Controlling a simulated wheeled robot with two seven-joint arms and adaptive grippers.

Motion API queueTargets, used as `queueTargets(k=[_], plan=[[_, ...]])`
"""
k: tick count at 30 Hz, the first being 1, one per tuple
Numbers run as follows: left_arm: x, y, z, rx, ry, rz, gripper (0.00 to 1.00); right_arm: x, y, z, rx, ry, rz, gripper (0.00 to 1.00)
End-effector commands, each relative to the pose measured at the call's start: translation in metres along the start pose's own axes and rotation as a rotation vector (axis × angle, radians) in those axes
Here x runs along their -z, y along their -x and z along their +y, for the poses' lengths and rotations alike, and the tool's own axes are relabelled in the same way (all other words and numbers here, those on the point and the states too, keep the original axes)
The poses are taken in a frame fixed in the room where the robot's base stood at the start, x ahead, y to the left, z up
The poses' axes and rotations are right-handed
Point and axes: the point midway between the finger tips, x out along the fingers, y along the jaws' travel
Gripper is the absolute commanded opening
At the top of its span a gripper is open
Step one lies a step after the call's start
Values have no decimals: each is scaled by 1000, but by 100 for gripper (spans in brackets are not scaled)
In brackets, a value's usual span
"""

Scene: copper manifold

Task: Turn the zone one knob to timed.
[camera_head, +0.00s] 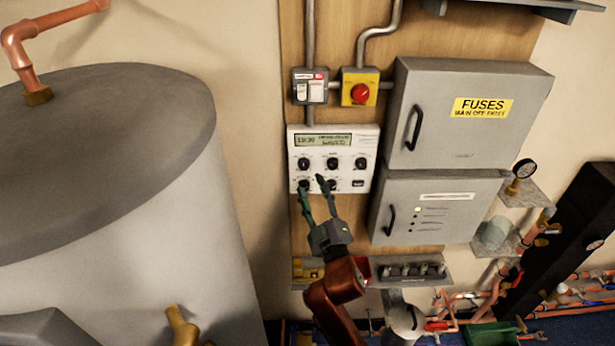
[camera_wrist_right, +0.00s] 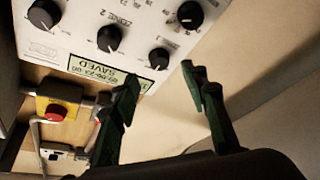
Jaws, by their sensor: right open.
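The white control panel (camera_head: 345,176) hangs on the wooden board, with a display and several black knobs. One knob shows at the upper left (camera_head: 304,163). I cannot tell for certain which knob is zone one. My right gripper (camera_head: 313,183) reaches up from below in front of the panel's lower left and hides part of it. Its green fingers (camera_wrist_right: 166,82) are apart with nothing between them. Contact with any knob is not visible. My left gripper is out of view.
A red stop button (camera_head: 360,93) and a grey switch box (camera_head: 310,86) sit above the panel. Grey fuse cabinets (camera_head: 462,120) stand close on its right. A large grey tank (camera_head: 120,200) fills the left.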

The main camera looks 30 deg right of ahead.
Motion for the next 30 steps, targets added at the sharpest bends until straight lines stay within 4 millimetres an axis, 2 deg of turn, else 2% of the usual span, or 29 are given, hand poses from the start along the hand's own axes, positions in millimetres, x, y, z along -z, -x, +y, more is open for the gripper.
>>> queueTargets(k=[4,10,27,30], plan=[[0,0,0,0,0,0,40,-1,30,-1,1,-2,-2,41],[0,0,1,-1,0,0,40,-1,52,0,1,-1,-2,41],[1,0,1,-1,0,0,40,0,57,0,0,-1,0,41],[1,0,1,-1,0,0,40,-5,58,-2,8,-6,-14,41]])
